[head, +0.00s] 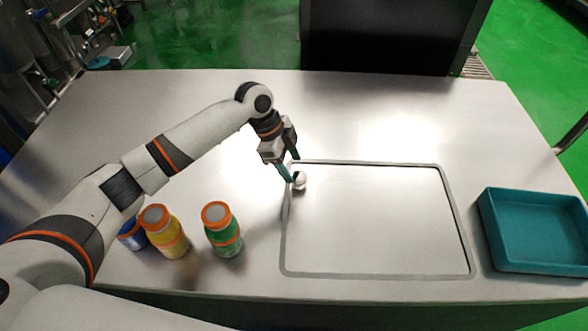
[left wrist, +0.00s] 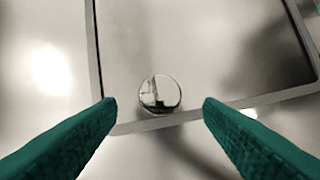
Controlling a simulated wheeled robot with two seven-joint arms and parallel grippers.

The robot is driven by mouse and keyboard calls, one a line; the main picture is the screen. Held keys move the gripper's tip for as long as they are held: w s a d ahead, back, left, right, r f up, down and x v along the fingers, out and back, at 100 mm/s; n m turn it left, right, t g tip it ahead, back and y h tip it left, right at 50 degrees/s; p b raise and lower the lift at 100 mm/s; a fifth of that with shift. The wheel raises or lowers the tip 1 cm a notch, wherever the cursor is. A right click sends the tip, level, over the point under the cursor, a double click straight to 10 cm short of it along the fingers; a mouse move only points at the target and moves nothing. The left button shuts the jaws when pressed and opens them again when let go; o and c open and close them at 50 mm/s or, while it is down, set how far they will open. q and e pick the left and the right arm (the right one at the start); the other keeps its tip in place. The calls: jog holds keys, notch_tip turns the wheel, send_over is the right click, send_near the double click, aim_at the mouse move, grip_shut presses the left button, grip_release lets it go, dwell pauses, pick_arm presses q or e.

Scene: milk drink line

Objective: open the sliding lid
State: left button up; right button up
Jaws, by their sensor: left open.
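The sliding lid (head: 375,220) is a flat metal panel within a grey frame set in the table. Its round shiny knob (head: 300,182) stands near the lid's upper left corner. My left gripper (head: 291,172) is at the knob, its green fingers pointing down. In the left wrist view the knob (left wrist: 160,93) sits in the gap between the two open fingers (left wrist: 160,104), slightly beyond the tips, with room on both sides. The lid (left wrist: 200,50) also fills the upper part there. A thin dark line runs along the lid's right side. My right gripper is not in view.
A green bottle (head: 222,230), a yellow bottle (head: 165,232) and a partly hidden blue item (head: 132,236) stand left of the lid. A teal tray (head: 540,262) is at the right. The table's (head: 400,110) back area is clear.

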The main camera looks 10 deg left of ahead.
pick_arm(q)
jog(key=shift+x, duration=1.4)
jog(key=shift+c, duration=0.5)
